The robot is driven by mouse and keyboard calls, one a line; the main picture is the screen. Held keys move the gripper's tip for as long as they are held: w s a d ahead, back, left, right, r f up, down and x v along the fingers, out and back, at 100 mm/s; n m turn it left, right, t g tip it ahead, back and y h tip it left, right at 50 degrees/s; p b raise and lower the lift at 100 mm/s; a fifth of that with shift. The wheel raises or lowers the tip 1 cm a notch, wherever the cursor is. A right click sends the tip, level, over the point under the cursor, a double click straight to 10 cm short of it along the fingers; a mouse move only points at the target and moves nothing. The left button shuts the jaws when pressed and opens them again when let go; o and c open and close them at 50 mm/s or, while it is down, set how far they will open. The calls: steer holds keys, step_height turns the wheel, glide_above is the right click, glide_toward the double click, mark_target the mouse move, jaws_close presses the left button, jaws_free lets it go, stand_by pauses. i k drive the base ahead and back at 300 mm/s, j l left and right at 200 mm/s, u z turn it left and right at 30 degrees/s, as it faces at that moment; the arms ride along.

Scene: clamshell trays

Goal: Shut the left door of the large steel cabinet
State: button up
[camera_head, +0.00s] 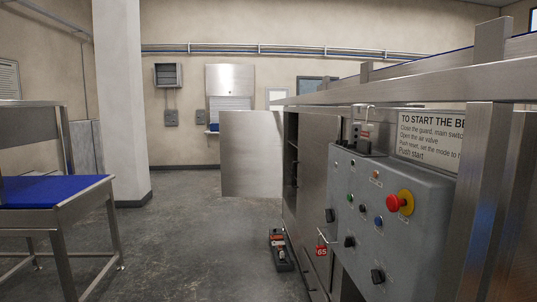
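The large steel cabinet (313,170) stands in the middle right, seen at a steep angle along its front. Its left door (251,154) is swung wide open and sticks out to the left into the room, as a flat plain steel panel. A dark opening with shelves (291,150) shows between this door and the panel to its right, which looks closed. The cabinet's inside is mostly hidden. My gripper is not in view.
A grey control panel (390,215) with a red stop button (401,202) juts out at the right, near me. A black tool tray (281,251) lies on the floor by the cabinet. A blue-topped steel table (50,192) stands left. The floor (185,240) between is clear.

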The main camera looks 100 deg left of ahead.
mark_target(251, 142)
steer(key=u, duration=2.05)
steer(key=i+j+u, duration=0.1)
steer(key=u, duration=0.3)
steer(key=i+j+u, duration=0.1)
steer(key=u, duration=0.25)
steer(key=i+j+u, duration=0.1)
steer(key=u, duration=0.3)
steer(key=i+u, duration=0.15)
steer(key=u, duration=0.2)
steer(key=i, duration=1.1)
steer(key=i+j+u, duration=0.1)
steer(key=i, duration=2.15)
steer(key=i+l+u, duration=0.1)
steer(key=i, duration=1.05)
steer(key=i+l, duration=0.15)
steer(key=i, duration=0.95)
steer(key=i+u, duration=0.25)
steer(key=i, duration=0.4)
steer(key=i+u, duration=0.25)
steer(key=i, duration=0.4)
steer(key=i+l+u, duration=0.2)
steer(key=i, duration=0.4)
steer(key=i+j, duration=0.15)
steer(key=i, duration=0.35)
steer(key=i+j, duration=0.15)
steer(key=i, duration=0.35)
steer(key=i+j, duration=0.15)
steer(key=i, duration=0.35)
steer(key=z, duration=2.1)
